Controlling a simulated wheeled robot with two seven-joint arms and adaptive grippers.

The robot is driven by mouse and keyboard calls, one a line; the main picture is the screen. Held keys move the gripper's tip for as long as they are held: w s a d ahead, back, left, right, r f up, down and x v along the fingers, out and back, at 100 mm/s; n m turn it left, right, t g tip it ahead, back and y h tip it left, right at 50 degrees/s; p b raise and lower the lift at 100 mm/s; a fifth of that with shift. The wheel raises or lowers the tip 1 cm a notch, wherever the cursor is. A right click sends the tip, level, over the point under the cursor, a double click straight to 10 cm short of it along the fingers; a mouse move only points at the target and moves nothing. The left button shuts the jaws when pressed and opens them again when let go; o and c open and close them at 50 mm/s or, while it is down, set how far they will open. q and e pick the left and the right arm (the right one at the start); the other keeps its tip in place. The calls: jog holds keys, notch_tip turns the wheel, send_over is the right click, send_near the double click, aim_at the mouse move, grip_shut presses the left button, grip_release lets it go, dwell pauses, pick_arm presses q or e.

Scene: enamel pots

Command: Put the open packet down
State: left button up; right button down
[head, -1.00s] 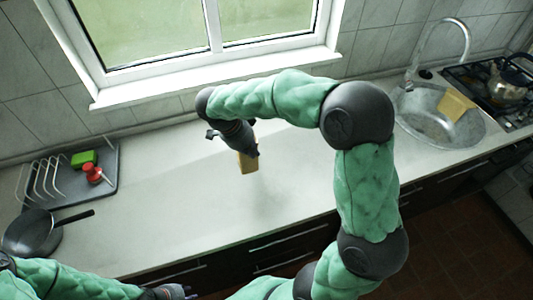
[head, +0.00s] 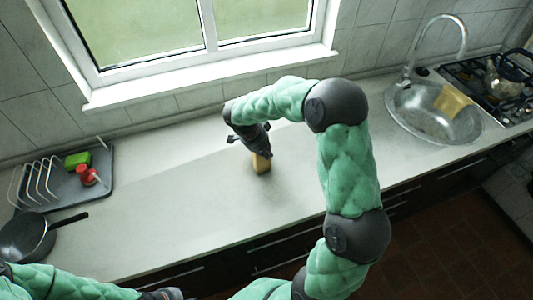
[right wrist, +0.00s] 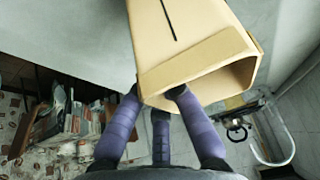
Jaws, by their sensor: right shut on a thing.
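The open packet is a tan box (head: 261,163) in the head view, held low over the middle of the pale counter (head: 190,190). I cannot tell whether its lower end touches the counter. My right gripper (head: 259,150) is shut on the packet's upper end. In the right wrist view the packet (right wrist: 190,35) has a dark slit on one face, and its open end with a flap faces the camera, between the purple fingers (right wrist: 157,100). My left gripper (head: 166,293) is at the bottom edge of the head view, mostly cut off, and its fingers are unclear.
A grey drying tray (head: 95,188) with a green sponge (head: 77,160) and a red-topped item (head: 86,175) is at left. A dark pan (head: 25,238) stands in front. The sink (head: 412,118) holds a tan item (head: 452,101); a hob with a kettle is beyond. Counter around the packet is clear.

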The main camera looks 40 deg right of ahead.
jog(key=shift+f, duration=0.1)
jog(key=shift+f, duration=0.1)
jog(key=c, duration=1.4)
grip_release()
